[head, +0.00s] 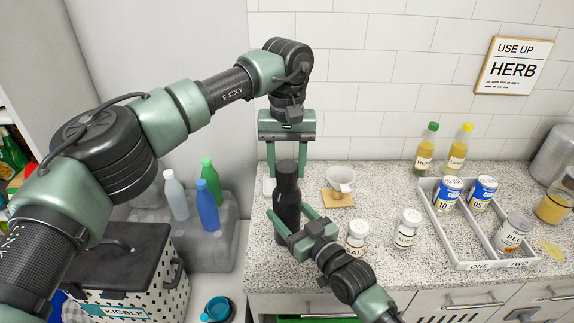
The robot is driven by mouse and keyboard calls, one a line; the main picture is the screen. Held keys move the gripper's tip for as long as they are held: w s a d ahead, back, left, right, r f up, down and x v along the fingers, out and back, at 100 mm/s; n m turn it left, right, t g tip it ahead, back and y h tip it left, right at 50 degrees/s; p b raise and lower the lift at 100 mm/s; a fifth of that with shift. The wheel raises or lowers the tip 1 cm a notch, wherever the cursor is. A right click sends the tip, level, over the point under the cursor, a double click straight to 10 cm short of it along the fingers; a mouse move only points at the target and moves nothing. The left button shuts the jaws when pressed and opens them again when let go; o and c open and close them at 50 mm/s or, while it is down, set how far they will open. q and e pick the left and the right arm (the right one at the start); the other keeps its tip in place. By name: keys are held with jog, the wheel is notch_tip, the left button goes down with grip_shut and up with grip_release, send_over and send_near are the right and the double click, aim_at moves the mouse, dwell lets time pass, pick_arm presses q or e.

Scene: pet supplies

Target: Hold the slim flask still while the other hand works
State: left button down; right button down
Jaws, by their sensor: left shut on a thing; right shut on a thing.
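The slim flask (287,196) is a black bottle with a narrower top, standing upright near the left end of the speckled counter. My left gripper (287,170) comes down from above and behind, its two green fingers on either side of the flask's upper part. It is shut on the flask. My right gripper (289,217) reaches in from the lower right, its green fingers around the flask's lower body. It is also shut on the flask. The flask's base is partly hidden by the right gripper.
A white cup (340,180) on a cork mat stands right of the flask. Two white-lidded jars (357,236) (406,229) stand near the front edge. A divided white tray (441,226) holds cans at right. Two bottles (425,150) (459,149) stand behind. The counter's left edge is close to the flask.

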pick_arm(q)
jog(key=n, duration=2.2)
jog(key=shift+n, duration=0.3)
jog(key=n, duration=0.4)
jog(key=shift+n, duration=0.4)
jog(key=n, duration=0.5)
jog(key=shift+r, duration=0.1)
jog(key=n, duration=1.7)
